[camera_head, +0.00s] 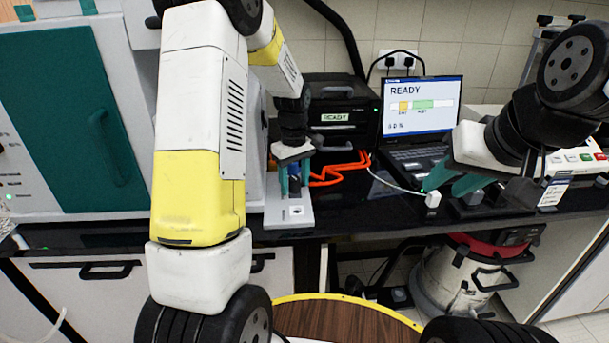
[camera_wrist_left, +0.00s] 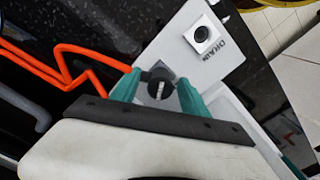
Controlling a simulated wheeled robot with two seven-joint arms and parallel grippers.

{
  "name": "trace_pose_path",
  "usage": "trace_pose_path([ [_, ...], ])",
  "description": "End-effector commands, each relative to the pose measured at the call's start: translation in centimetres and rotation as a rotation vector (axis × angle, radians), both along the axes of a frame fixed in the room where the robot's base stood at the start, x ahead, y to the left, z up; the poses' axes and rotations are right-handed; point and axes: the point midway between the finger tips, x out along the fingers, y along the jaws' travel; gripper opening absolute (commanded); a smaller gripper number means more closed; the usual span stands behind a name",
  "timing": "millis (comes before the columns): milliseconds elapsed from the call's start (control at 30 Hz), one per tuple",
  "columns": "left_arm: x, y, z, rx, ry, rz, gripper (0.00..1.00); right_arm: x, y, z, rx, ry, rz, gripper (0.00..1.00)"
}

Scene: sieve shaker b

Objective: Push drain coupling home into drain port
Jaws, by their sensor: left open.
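The drain port (camera_wrist_left: 202,34) is a white square with a dark hole on a light plate marked DRAIN in the left wrist view. The plate (camera_head: 288,218) stands at the counter's front edge in the head view. A dark round part (camera_wrist_left: 160,83) with a pale slot, apparently the drain coupling, lies between my left gripper's (camera_wrist_left: 159,90) teal fingers, apart from the port hole. The fingers are spread; contact with the part is unclear. In the head view my left gripper (camera_head: 292,180) is low behind the port. My right gripper (camera_head: 447,186) is at the counter's right side; its grip is unclear.
Orange tubing (camera_head: 340,171) runs behind my left gripper. A laptop (camera_head: 422,110) reading READY and a black box (camera_head: 340,115) stand behind. A white plug (camera_head: 433,200) on a cable is by my right gripper. A teal-doored cabinet (camera_head: 75,110) is left.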

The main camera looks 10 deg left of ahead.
Motion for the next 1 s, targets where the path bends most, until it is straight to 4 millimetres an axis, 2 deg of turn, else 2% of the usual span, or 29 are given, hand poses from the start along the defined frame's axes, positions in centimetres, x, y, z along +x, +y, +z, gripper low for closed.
trace_pose_path([
  [67, 0.0, 0.0, 0.0, 0.000, 0.000, 0.000, 0.53, 0.0, 0.0, 0.0, 0.000, 0.000, 0.000, 0.36],
  [333, 0.0, 0.0, 0.0, 0.000, 0.000, 0.001, 0.02, 0.0, 0.0, 0.0, 0.000, 0.000, 0.000, 0.36],
  [667, 0.0, 0.0, 0.2, 0.000, -0.001, 0.001, 0.00, 0.0, 0.0, 0.0, 0.000, 0.000, 0.000, 0.36],
  [1000, 0.1, 0.0, 1.5, 0.000, -0.001, 0.001, 0.00, 0.0, 0.0, 0.0, 0.000, 0.000, 0.000, 0.36],
])
